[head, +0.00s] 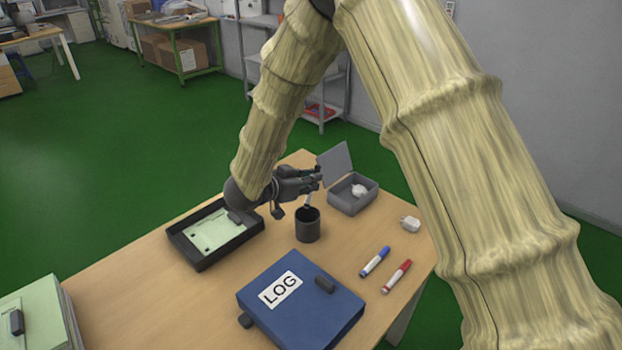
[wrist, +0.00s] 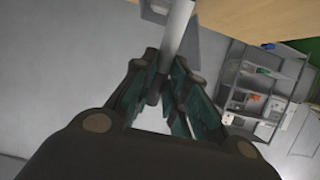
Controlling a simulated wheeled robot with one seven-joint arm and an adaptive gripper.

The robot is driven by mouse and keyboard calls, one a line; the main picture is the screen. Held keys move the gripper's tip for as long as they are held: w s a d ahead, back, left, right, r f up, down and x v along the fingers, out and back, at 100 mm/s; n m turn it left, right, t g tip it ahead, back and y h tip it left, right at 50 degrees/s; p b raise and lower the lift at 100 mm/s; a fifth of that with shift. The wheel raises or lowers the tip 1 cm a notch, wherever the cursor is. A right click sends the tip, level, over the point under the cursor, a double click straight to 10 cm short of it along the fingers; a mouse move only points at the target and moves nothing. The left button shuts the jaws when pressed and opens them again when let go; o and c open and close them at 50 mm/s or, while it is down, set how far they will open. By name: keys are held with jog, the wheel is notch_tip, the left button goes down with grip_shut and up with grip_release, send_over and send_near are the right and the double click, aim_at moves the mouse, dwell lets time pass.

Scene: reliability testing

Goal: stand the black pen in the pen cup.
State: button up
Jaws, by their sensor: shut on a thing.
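The pen cup (head: 308,228) is a dark cylinder standing upright near the middle of the table. My gripper (head: 316,179) is just above the cup, its fingers lying nearly level. It is shut on a slim pen (head: 308,200), which looks pale grey rather than black. The pen points down from the fingers toward the cup mouth; I cannot tell how far its lower end is inside. In the wrist view the pen (wrist: 177,30) runs up from between the fingers (wrist: 165,85), with a darker end between them.
A black tray (head: 209,257) with a pale green clipboard lies left of the cup. An open grey box (head: 351,203) stands right behind it. A blue LOG binder (head: 300,305), blue marker (head: 375,262), red marker (head: 397,276) and white plug (head: 410,224) lie in front and right.

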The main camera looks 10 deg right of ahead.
aim_at(308, 195)
jog(key=shift+s+a+f+b, duration=0.15)
jog(key=shift+a+f, duration=0.1)
jog(key=shift+f, duration=0.45)
jog(key=shift+s+a+f+b, duration=0.15)
jog(key=shift+s+a+f, duration=0.05)
jog(key=shift+f, duration=0.5)
jog(key=shift+s+a+f+b, duration=0.15)
jog(key=shift+a+f, duration=0.1)
jog(key=shift+f, duration=0.45)
jog(key=o, duration=0.9)
jog(key=shift+c, duration=0.2)
jog(key=v, duration=1.2)
